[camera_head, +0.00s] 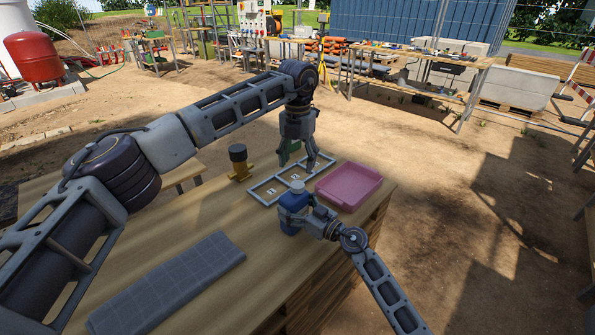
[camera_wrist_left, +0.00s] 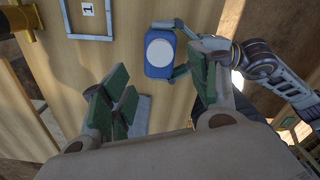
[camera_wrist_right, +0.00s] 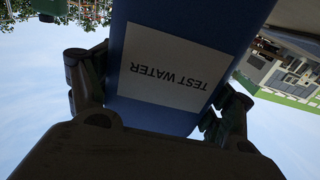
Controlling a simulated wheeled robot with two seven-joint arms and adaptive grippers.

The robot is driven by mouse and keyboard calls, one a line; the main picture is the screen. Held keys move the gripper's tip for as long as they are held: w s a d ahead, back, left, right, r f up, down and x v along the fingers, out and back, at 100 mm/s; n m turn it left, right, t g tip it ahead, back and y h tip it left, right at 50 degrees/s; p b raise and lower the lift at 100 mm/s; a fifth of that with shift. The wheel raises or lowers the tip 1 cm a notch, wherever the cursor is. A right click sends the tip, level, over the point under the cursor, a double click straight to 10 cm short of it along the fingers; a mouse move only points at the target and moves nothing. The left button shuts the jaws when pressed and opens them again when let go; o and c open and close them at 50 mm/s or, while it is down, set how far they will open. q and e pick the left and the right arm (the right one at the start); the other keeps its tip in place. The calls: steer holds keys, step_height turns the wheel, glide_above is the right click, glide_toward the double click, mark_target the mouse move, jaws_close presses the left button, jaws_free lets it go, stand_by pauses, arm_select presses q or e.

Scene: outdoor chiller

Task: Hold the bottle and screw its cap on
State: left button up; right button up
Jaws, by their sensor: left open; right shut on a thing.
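The blue bottle (camera_head: 291,222) is upright near the table's right edge. It has a pale round cap (camera_head: 297,187) on top. In the left wrist view the cap (camera_wrist_left: 160,52) is a white disc over the blue bottle (camera_wrist_left: 158,71). My right gripper (camera_head: 307,218) is shut around the bottle's sides. In the right wrist view the bottle's label (camera_wrist_right: 172,70) reads "TEST WATER", upside down. My left gripper (camera_head: 301,160) is open and empty, pointing down above and behind the bottle. How tight the cap sits, and whether the bottle touches the table, I cannot tell.
A white frame with numbered slots (camera_head: 262,188) lies behind the bottle. A pink tray (camera_head: 349,187) is right of it. A brass fitting with a black top (camera_head: 239,165) stands left of the frame. A grey mat (camera_head: 170,285) lies at the front; the wood (camera_head: 200,215) behind it is clear.

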arm_select(q)
steer(key=shift+r, duration=1.8)
arm_select(e)
steer(key=o, duration=1.9)
steer(key=v, duration=1.2)
steer(key=shift+s, duration=0.1)
